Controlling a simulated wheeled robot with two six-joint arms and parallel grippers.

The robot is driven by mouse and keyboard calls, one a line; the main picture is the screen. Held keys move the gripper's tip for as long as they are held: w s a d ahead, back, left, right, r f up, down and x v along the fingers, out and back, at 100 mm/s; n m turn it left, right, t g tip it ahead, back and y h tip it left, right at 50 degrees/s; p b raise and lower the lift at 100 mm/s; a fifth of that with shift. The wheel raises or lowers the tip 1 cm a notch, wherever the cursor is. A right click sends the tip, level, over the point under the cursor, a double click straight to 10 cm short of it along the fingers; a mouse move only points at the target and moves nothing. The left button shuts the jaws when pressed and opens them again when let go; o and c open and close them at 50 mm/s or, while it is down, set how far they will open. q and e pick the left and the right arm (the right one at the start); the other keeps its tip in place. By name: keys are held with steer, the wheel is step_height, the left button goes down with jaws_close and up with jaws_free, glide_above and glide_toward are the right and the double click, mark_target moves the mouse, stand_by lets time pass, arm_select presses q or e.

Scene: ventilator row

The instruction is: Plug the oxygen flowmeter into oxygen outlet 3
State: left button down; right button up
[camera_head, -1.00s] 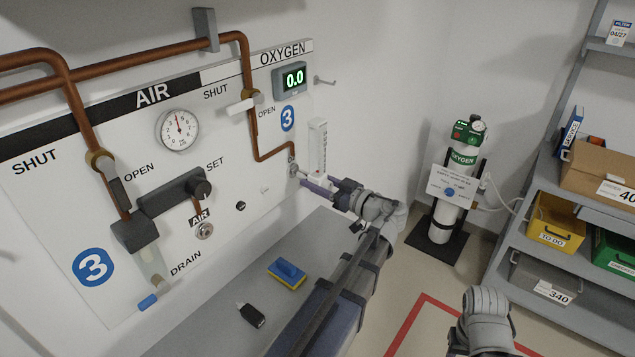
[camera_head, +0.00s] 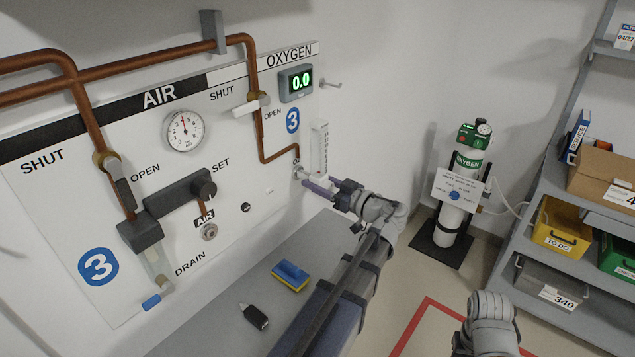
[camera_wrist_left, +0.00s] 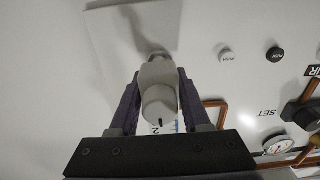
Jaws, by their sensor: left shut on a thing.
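The oxygen flowmeter (camera_head: 320,147) is an upright clear, scaled tube on a pale body, just right of the oxygen pipe's lower end in the head view. My left gripper (camera_head: 319,187) is shut on its lower body; in the wrist view the fingers flank the pale, rounded body (camera_wrist_left: 158,98). Oxygen outlet 3 (camera_head: 297,169) is the small metal fitting where the copper pipe ends, below the blue 3. The flowmeter is very close to it, but I cannot tell whether they touch or are joined. My right arm shows at the lower right; its gripper does not.
The oxygen display (camera_head: 296,83) reads 0.0, with a white valve lever (camera_head: 248,108) to its lower left. A grey shelf below the panel holds a blue-and-yellow block (camera_head: 290,274) and a black item (camera_head: 254,316). An oxygen cylinder (camera_head: 459,190) stands right of my left arm.

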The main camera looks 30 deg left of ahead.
mark_target(331, 189)
stand_by(0.3)
arm_select(q)
steer(key=shift+c, duration=1.4)
jaws_free()
steer(key=d, duration=0.7)
steer(key=shift+s+d, duration=0.35)
